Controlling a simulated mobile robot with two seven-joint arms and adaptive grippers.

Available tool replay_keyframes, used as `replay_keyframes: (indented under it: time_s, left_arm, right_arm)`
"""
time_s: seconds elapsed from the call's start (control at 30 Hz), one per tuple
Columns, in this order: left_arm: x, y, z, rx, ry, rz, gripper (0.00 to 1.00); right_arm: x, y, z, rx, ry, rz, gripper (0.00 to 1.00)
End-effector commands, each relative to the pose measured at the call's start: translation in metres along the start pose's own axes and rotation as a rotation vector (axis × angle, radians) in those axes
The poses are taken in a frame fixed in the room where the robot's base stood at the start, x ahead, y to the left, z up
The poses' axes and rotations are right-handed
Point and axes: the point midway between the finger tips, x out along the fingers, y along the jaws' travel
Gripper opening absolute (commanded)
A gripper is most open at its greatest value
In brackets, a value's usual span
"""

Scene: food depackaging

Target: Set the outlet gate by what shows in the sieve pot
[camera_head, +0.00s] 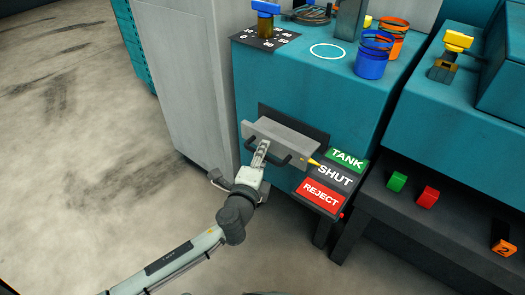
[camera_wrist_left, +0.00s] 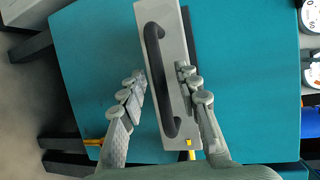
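The outlet gate (camera_head: 285,132) is a grey plate with a black bar handle (camera_wrist_left: 160,80) on the front of the teal machine. Its yellow pointer (camera_head: 313,162) points toward the black SHUT label (camera_head: 335,176), between green TANK (camera_head: 347,159) and red REJECT (camera_head: 323,194). My left gripper (camera_head: 260,160) is at the handle. In the left wrist view its fingers (camera_wrist_left: 160,88) are spread, one each side of the handle, with gaps visible. A blue pot (camera_head: 372,58) and an orange pot (camera_head: 392,38) stand on top; which is the sieve pot and their contents cannot be told. My right gripper is not in view.
A blue-handled valve (camera_head: 265,22) stands over a dial plate, beside a white ring mark (camera_head: 327,51). The floor at left is clear.

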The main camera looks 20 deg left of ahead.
Motion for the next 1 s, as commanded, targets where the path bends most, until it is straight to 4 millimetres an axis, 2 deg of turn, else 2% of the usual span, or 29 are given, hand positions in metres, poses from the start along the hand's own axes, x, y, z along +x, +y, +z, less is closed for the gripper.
replay_keyframes:
  time_s: [0.2, 0.47, 0.87, 1.0]
  left_arm:
    - [0.000, 0.000, 0.000, 0.000, 0.000, 0.000, 0.31]
    - [0.000, 0.000, 0.000, 0.000, -0.001, 0.000, 0.00]
    - [0.001, 0.000, 0.000, 0.000, -0.001, 0.000, 0.00]
    - [0.021, -0.005, -0.007, -0.002, -0.004, -0.002, 0.00]
  right_arm:
    - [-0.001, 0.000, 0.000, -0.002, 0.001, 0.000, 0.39]
    - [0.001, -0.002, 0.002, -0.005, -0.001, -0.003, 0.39]
    - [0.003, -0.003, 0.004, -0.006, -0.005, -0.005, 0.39]
    - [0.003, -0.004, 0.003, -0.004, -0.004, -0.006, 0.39]
